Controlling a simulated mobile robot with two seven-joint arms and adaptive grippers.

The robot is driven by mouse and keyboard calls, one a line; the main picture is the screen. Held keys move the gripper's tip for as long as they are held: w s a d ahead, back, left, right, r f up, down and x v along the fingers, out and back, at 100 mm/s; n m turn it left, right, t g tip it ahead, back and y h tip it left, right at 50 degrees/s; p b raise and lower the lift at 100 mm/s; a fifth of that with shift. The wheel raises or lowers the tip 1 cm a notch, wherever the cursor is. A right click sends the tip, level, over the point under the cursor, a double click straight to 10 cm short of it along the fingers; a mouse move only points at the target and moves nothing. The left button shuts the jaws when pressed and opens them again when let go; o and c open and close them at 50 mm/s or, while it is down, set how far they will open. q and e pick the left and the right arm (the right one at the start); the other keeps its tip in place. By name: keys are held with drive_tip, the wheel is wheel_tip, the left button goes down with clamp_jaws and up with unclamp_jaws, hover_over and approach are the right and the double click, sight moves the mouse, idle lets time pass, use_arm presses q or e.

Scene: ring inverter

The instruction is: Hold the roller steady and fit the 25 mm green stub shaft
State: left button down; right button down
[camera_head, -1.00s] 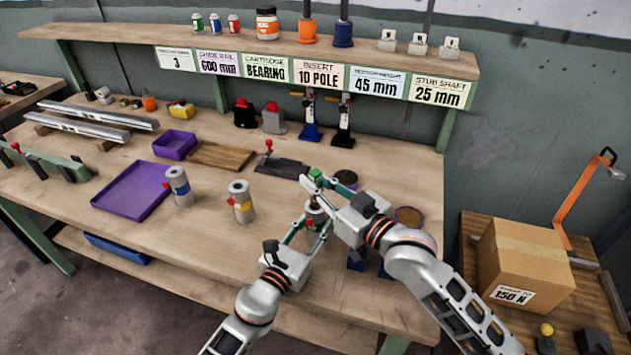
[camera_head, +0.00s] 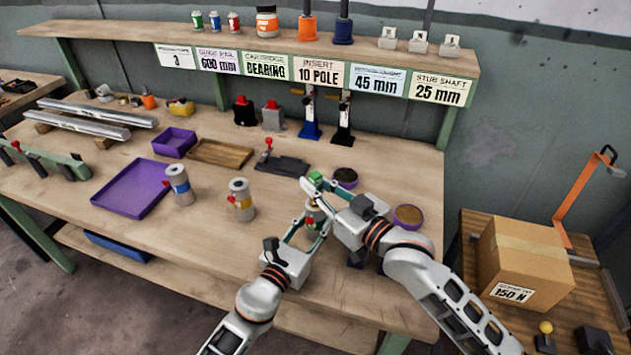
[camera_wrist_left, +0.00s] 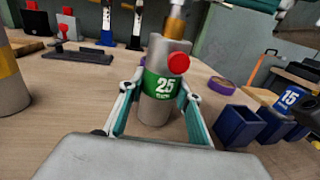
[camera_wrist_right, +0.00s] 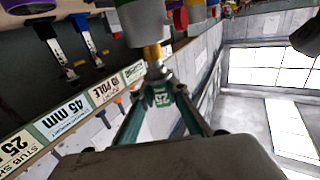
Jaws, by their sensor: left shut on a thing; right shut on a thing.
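The roller is a grey cylinder with a green 25 band and a red knob (camera_wrist_left: 160,85); it stands upright on the bench. My left gripper (camera_head: 312,224) is shut around the roller's sides, with a finger on each side in the left wrist view (camera_wrist_left: 158,92). My right gripper (camera_head: 312,183) is above the roller, shut on the green stub shaft (camera_head: 317,177). In the right wrist view the stub shaft shows a green 25 marking (camera_wrist_right: 161,96) between the fingers. Its brass end (camera_wrist_right: 152,52) meets the roller's top; how deep it sits I cannot tell.
Two other rollers, one blue-banded (camera_head: 178,186) and one yellow-banded (camera_head: 241,200), stand left of my grippers. A purple tray (camera_head: 130,190) lies farther left. Blue bins (camera_wrist_left: 238,122) and round purple dishes (camera_head: 407,216) are near on the right. The front middle of the bench is clear.

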drive_tip(key=shift+f, duration=1.95)
drive_tip(key=c, duration=1.9)
unclamp_jaws()
drive_tip(key=shift+f, duration=0.1)
drive_tip(key=shift+s, duration=0.1)
drive_tip(key=v, duration=1.2)
use_arm(q)
drive_tip(key=c, duration=1.4)
unclamp_jaws()
